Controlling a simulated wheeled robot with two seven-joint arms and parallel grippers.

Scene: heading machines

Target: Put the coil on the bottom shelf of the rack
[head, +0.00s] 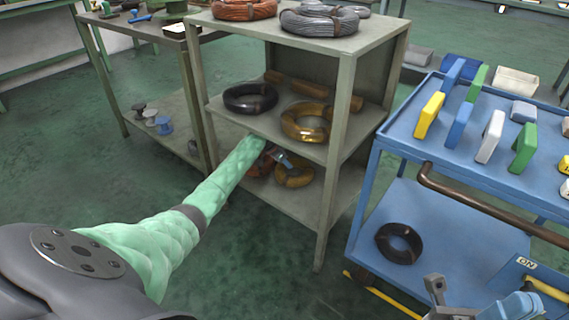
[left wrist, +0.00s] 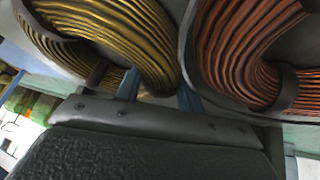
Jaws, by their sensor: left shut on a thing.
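The rack (head: 331,200) is a grey metal stand with a top, a middle shelf and a bottom shelf (head: 300,205). My left arm reaches in below its middle shelf. My left gripper (head: 284,160) is shut on the rim of a yellow coil (head: 296,178), at the bottom shelf. In the left wrist view the yellow coil (left wrist: 150,40) passes between my fingers (left wrist: 160,92). I cannot tell whether it touches the shelf. A copper-orange coil (left wrist: 245,50) is close beside it on the right. Grey and blue parts at the lower right of the head view may be my right gripper (head: 470,300); its jaws are unclear.
The middle shelf holds a black coil (head: 250,97), another yellow coil (head: 307,121) and a brown roll (head: 310,90). Orange (head: 243,9) and grey (head: 319,18) coils lie on top. A blue cart (head: 400,140) with coloured blocks and a black coil (head: 399,243) stands right.

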